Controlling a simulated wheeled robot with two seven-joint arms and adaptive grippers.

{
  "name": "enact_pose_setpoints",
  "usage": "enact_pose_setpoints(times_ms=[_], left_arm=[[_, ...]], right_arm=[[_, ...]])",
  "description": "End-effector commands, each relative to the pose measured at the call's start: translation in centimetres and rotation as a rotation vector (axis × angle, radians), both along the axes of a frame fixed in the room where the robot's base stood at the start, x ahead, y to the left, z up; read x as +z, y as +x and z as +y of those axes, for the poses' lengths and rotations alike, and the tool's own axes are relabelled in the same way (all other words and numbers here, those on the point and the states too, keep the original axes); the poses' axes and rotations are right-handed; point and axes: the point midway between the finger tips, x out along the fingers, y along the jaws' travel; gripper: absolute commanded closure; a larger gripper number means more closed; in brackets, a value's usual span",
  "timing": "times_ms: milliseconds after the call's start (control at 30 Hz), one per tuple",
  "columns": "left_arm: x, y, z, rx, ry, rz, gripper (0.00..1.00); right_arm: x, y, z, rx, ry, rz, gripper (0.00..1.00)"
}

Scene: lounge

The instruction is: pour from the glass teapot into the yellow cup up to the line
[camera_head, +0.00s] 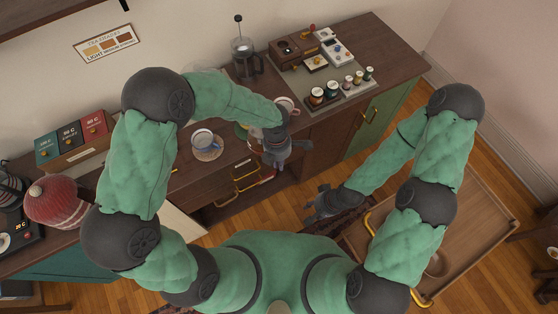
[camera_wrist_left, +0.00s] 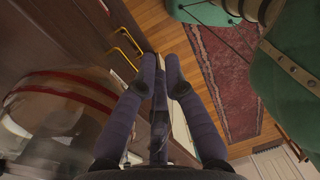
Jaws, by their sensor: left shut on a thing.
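My left gripper (camera_head: 284,152) is at the counter's front edge. In the left wrist view its fingers (camera_wrist_left: 160,75) are closed around a narrow dark piece, which seems to be the glass teapot's handle. A large clear vessel with red bands, probably the glass teapot (camera_wrist_left: 45,125), fills the left of that view beside the fingers. A pinkish, light-rimmed part, perhaps the same teapot (camera_head: 289,104), shows just behind the gripper in the head view. I cannot make out a yellow cup; my left arm hides part of the counter. My right gripper (camera_head: 320,205) is low in front of the counter, its fingers unclear.
A French press (camera_head: 245,64) and a tray of small jars (camera_head: 335,92) are at the back. A wooden cart (camera_head: 480,215) stands at the right.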

Motion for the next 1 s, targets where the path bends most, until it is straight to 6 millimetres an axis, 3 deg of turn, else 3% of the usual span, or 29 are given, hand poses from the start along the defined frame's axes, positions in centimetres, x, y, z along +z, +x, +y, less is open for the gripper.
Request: enact_pose_setpoints(times_ms=[1000], left_arm=[[1.4,-0.1,-0.1,0.001,-0.030,0.040,1.00]], right_arm=[[2.5,0.0,0.0,0.000,0.000,0.000,0.60]])
